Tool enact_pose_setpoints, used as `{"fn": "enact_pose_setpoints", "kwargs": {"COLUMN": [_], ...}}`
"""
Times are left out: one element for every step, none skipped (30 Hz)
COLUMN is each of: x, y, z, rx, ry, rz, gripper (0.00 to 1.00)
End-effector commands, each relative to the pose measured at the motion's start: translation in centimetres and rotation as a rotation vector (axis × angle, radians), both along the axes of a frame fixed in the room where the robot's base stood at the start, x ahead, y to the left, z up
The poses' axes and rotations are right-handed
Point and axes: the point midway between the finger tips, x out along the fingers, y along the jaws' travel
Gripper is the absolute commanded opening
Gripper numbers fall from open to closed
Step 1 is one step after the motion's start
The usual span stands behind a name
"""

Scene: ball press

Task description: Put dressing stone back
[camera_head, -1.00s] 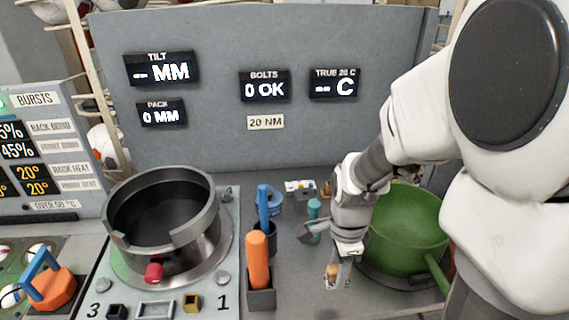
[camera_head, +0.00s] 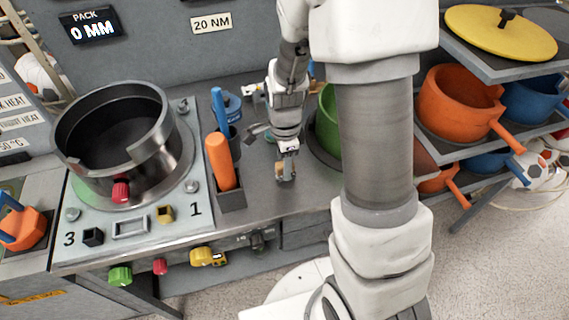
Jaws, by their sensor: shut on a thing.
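My gripper (camera_head: 286,174) points down low over the grey bench, right of the orange-handled tool. It is shut on a small tan block (camera_head: 280,168), which looks like the dressing stone. The fingers partly cover the block. I cannot tell whether its lower end touches the bench.
An orange-handled tool (camera_head: 220,160) and a blue-handled tool (camera_head: 219,104) stand in dark holders left of my gripper. A steel ring (camera_head: 170,131) stands on the plate further left. A green pan (camera_head: 325,128) is mostly hidden behind my arm. Shelves with an orange pan (camera_head: 455,100) are at right.

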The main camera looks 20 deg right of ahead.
Motion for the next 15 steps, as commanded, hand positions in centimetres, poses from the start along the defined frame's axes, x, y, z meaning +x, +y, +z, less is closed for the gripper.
{"fn": "enact_pose_setpoints", "kwargs": {"x": [0.00, 0.00, 0.00, -0.01, -0.01, -0.01, -0.01, -0.01, -0.02, -0.02, -0.02, -0.02, -0.02, -0.02, -0.02], "y": [0.00, 0.00, 0.00, 0.00, 0.00, 0.00, 0.00, 0.00, 0.00, 0.00, 0.00, 0.00, 0.00, 0.00, 0.00], "z": [0.03, 0.01, -0.09, -0.20, -0.33, -0.47, -0.38, -0.33, -0.32, -0.32, -0.32, -0.32, -0.32, -0.31, -0.31], "rx": [0.000, 0.000, 0.000, 0.000, 0.000, 0.000, 0.000, 0.000, 0.000, 0.000, 0.000, 0.000, 0.000, 0.000, 0.000], "ry": [0.000, 0.000, 0.000, 0.000, 0.000, 0.000, 0.000, 0.000, 0.000, 0.000, 0.000, 0.000, 0.000, 0.000, 0.000], "rz": [0.000, 0.000, 0.000, 0.000, 0.000, 0.000, 0.000, 0.000, 0.000, 0.000, 0.000, 0.000, 0.000, 0.000, 0.000], "gripper": [0.00, 0.00, 0.00, 0.00, 0.00, 0.00, 0.43, 0.48, 0.56, 0.61, 0.66, 0.69, 0.69, 0.69, 0.69]}}
